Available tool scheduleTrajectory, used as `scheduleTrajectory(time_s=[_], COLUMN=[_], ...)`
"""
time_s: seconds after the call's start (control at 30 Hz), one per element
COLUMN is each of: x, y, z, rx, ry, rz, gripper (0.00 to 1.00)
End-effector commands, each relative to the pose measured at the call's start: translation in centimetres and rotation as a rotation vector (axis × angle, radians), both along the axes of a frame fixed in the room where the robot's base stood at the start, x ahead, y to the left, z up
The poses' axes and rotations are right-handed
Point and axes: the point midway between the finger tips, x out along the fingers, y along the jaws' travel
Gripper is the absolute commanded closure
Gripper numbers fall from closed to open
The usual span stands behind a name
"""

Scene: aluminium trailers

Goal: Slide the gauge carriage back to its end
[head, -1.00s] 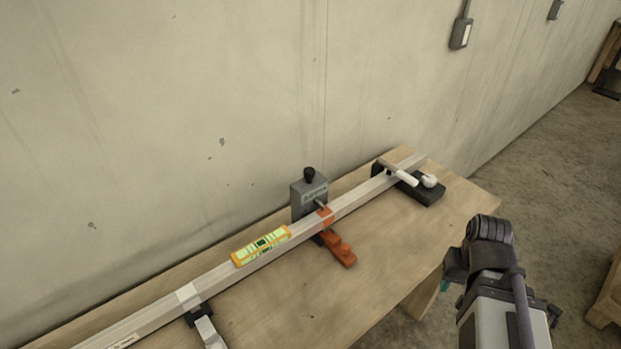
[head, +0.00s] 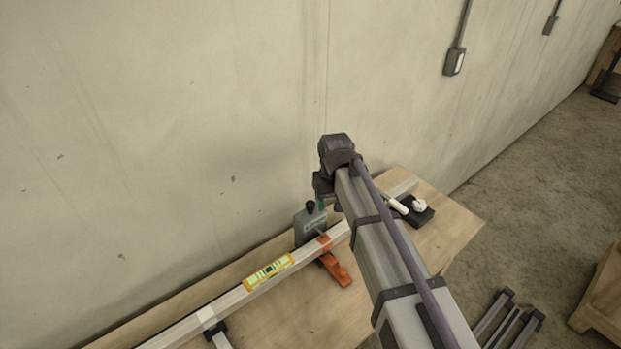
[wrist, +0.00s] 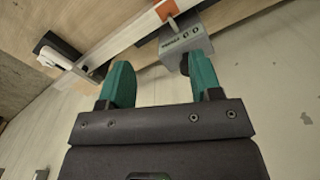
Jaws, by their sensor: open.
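The gauge carriage is a grey block (head: 307,229) with a black knob (head: 310,207) on top, at the back side of a pale aluminium bar (head: 237,294). In the wrist view the grey block (wrist: 188,42) is at the upper right. My gripper (wrist: 162,82) has its two teal fingers spread. The block's dark knob shows between the fingers, close to the right finger; I cannot tell whether they touch. In the head view my arm crosses the bar. Its wrist is beside and above the block, and the fingertips are mostly hidden.
An orange clamp (head: 335,268) sits by the block. A yellow level (head: 268,270) lies on the bar to the left. A black stop with a white knob (head: 419,206) is at the bar's right end. The concrete wall (head: 200,120) rises behind the wooden bench (head: 306,318).

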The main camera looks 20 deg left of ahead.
Motion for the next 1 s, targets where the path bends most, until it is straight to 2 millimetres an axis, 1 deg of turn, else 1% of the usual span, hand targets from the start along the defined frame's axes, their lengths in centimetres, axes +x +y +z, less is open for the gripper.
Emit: scheduleTrajectory(time_s=[0.03,0.07,0.1,0.17,0.33,0.43,0.57,0.7,0.8,0.9,1.0], x=[2.2,3.0,4.2,5.2,4.8,4.8,4.8,4.8,4.8,4.8,4.8], y=[4.8,6.5,7.9,8.2,7.8,7.8,7.7,7.7,7.7,7.7,7.7], z=[2.4,2.4,2.0,1.3,1.0,-0.1,-2.6,-6.2,-8.4,-9.6,-9.8], rx=[0.0,0.0,0.0,0.0,0.0,0.0,0.0,0.0,0.0,0.0,0.0], ry=[0.0,0.0,0.0,0.001,0.0,0.0,0.0,0.0,0.0,0.0,0.0], rz=[0.056,0.082,0.101,0.113,0.133,0.132,0.131,0.131,0.131,0.13,0.13], gripper=[0.42,0.42,0.42,0.42,0.42,0.42,0.42,0.42,0.42,0.42,0.42])
